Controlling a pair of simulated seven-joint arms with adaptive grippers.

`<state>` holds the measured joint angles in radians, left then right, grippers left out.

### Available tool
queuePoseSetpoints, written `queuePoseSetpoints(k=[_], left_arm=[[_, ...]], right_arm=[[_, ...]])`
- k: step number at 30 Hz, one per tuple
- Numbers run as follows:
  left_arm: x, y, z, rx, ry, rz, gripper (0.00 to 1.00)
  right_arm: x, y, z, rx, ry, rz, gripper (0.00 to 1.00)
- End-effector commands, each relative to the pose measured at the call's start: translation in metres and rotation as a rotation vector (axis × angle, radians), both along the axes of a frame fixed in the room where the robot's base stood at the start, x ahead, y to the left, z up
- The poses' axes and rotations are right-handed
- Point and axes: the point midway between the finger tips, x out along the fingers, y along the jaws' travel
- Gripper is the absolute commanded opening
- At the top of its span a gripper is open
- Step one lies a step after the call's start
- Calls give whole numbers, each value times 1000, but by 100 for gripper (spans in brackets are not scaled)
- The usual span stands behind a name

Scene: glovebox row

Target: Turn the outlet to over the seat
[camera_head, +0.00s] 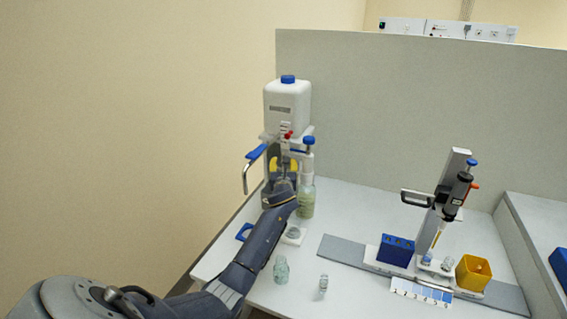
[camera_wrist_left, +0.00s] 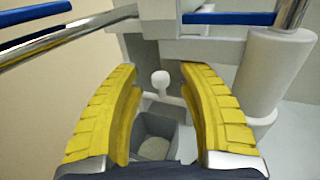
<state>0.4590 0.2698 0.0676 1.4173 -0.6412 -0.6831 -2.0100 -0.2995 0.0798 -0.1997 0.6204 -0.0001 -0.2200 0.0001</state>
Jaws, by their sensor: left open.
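A dispenser stand carries a white bottle with a blue cap (camera_head: 288,100). Its curved chrome outlet (camera_head: 246,178) with a blue lever (camera_head: 256,151) points out to the left, away from the stand. In the wrist view the chrome tube (camera_wrist_left: 40,45) crosses the upper left. My left gripper (camera_head: 283,164) is at the stand, below the bottle. Its yellow fingers (camera_wrist_left: 160,90) are open, with a small white knob (camera_wrist_left: 160,79) visible between them; I cannot tell whether they touch it. A grey square cup (camera_wrist_left: 154,137) shows below the knob. A pale round seat (camera_head: 293,234) is partly behind my arm.
A pump bottle (camera_head: 306,198) stands right of the dispenser. Small vials (camera_head: 281,268) (camera_head: 323,284) stand near the front. At right are a pipette stand (camera_head: 452,185), blue rack (camera_head: 396,250) and yellow bin (camera_head: 473,272). A grey partition (camera_head: 390,110) closes the back.

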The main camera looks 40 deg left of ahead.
Motion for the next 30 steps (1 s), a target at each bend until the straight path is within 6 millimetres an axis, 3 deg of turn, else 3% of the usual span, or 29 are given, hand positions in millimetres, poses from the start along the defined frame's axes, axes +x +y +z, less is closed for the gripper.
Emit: queuePoseSetpoints(k=[7, 20, 30], left_arm=[[12, 8, 0, 0, 0, 0, 40], [14, 10, 0, 0, 0, -1, 41], [14, 10, 0, 1, 1, -1, 1]], right_arm=[[0, 0, 0, 0, 0, 0, 0], [0, 0, 0, 0, 0, 0, 0], [-1, 0, 0, 0, 1, 0, 0]])
